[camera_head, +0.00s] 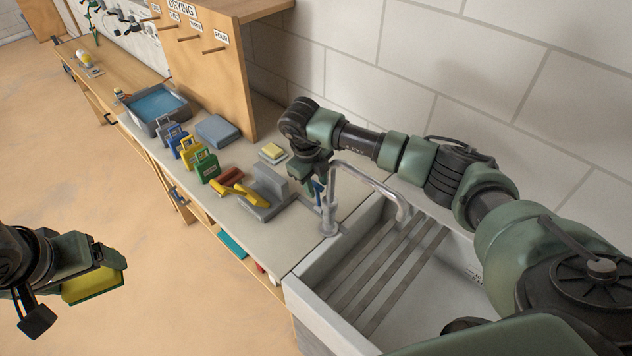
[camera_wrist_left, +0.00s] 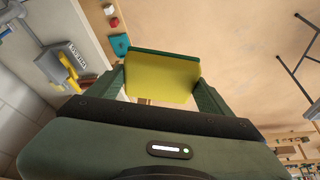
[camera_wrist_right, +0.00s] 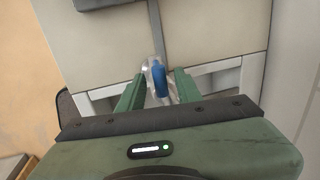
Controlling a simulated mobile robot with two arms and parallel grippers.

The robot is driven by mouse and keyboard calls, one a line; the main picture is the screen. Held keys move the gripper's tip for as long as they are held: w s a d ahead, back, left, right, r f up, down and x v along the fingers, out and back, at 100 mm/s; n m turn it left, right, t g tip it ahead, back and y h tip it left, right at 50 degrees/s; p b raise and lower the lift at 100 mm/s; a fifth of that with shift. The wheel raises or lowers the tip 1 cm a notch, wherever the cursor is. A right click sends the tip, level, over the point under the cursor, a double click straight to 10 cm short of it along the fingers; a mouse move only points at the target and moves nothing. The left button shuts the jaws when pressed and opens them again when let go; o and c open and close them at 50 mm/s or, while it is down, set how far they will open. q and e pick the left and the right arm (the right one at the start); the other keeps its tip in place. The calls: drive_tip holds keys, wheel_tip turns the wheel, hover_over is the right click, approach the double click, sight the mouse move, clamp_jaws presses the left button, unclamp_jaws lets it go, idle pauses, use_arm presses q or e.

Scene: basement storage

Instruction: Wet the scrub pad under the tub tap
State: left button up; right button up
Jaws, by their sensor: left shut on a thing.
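The scrub pad (camera_head: 95,287), yellow with a green layer, is held in my left gripper (camera_head: 98,268) at the lower left, over the floor. In the left wrist view the pad (camera_wrist_left: 160,80) sits between both fingers. My right gripper (camera_head: 312,178) is at the tap's blue lever. In the right wrist view the blue lever (camera_wrist_right: 159,80) is between the open fingers, with gaps visible on both sides. No water shows at the spout.
The counter left of the tub holds a grey block with yellow handle (camera_head: 262,196), coloured tags (camera_head: 205,165), a grey-blue block (camera_head: 217,130) and a water tray (camera_head: 157,106). A wooden peg board (camera_head: 212,70) stands behind. The floor is open at left.

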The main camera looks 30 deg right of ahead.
clamp_jaws()
drive_tip(key=shift+w+r, duration=0.1)
idle(1.1)
